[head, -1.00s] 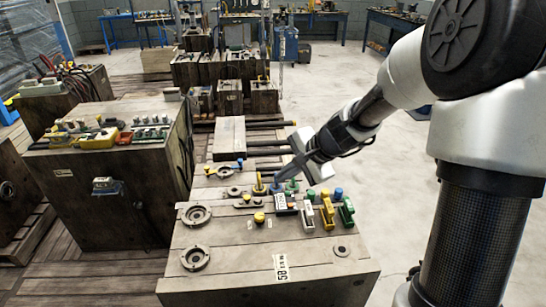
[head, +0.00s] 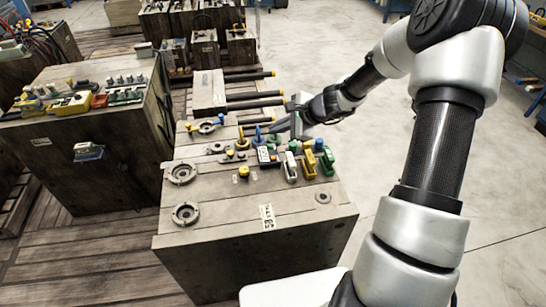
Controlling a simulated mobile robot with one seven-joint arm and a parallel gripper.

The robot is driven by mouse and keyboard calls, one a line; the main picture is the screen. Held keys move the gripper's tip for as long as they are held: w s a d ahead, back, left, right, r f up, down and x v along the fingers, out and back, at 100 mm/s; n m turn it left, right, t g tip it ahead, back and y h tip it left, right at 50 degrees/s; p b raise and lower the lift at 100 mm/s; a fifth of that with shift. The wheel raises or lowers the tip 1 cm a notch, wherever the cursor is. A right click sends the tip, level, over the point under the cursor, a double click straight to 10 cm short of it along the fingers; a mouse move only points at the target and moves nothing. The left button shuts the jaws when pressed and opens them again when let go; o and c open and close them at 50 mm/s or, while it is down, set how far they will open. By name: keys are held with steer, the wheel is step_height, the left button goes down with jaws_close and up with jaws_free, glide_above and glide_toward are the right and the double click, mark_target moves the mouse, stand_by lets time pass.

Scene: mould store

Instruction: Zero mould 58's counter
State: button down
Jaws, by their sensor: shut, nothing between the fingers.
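A dark mould block (head: 225,205) stands in front of me, with a white label (head: 267,217) reading 58, turned sideways, on its top. A small black-and-white box with a reddish spot (head: 266,156), which looks like the counter, sits among coloured fittings at the middle of the top. My gripper (head: 278,128) is shut and empty, pointing down and left from the right side. In the picture its fingertips lie just above and beyond the small box. I cannot tell their height over it or whether they touch any fitting.
Yellow and green clamps (head: 309,163) and a blue knob (head: 319,145) stand just right of the counter. Another mould block (head: 90,155) with coloured fittings stands left. Dark bars (head: 250,95) stick out behind. The floor at right (head: 440,60) is clear.

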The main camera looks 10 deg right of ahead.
step_height(320, 180, down, 8)
steer(key=b, duration=0.6)
steer(key=shift+f+b, duration=0.4)
steer(key=shift+b, duration=0.2)
steer(key=shift+f, duration=0.1)
stand_by(1.2)
steer(key=shift+f+b, duration=0.3)
steer(key=shift+b, duration=0.3)
steer(key=shift+f+b, duration=0.45)
steer(key=shift+b, duration=0.05)
stand_by(0.4)
steer(key=shift+r, duration=0.15)
stand_by(0.3)
steer(key=shift+r+p, duration=0.6)
steer(key=shift+r, duration=0.1)
steer(key=shift+r, duration=0.1)
steer(key=shift+r+p, duration=1.8)
steer(key=shift+r, duration=0.6)
